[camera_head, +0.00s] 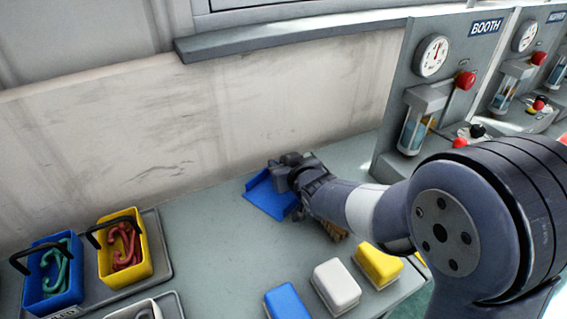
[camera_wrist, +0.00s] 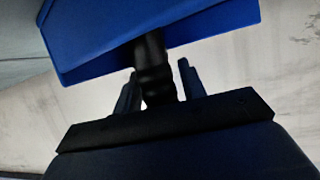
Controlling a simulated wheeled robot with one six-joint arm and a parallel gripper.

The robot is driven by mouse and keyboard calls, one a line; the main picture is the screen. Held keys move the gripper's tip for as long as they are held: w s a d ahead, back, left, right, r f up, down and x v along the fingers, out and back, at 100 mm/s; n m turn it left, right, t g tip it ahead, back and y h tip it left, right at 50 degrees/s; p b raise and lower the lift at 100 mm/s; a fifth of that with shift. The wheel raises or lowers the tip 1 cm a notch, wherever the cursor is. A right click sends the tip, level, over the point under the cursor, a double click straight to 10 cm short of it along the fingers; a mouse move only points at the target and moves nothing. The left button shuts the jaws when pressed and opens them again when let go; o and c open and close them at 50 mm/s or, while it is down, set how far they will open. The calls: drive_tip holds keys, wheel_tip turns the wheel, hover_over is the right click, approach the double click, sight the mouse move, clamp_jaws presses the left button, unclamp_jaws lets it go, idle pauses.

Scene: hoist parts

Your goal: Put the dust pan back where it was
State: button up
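The blue dust pan (camera_head: 269,197) is near the back of the grey table, close to the wall, in the head view. My gripper (camera_head: 283,172) is at its handle end and hides part of it. In the wrist view the blue pan (camera_wrist: 150,30) fills the top, tilted.
Blue (camera_head: 286,302), white (camera_head: 336,285) and yellow (camera_head: 378,265) blocks stand at the table's front. A brown bristled thing (camera_head: 334,230) is partly under my arm. Blue (camera_head: 54,275) and yellow (camera_head: 124,249) bins sit left. A gauge booth (camera_head: 412,75) stands right. The table's middle-left is clear.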

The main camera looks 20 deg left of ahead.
drive_tip(key=shift+o, duration=1)
drive_tip(key=shift+r, duration=0.15)
drive_tip(key=shift+s+d+r, duration=0.1)
drive_tip(key=shift+s+d, duration=0.05)
drive_tip(key=shift+d, duration=0.05)
drive_tip(key=p+v, duration=0.1)
drive_tip(key=v, duration=1)
drive_tip(key=shift+d+p, duration=0.25)
drive_tip(key=shift+p, duration=0.05)
drive_tip(key=shift+s, duration=0.1)
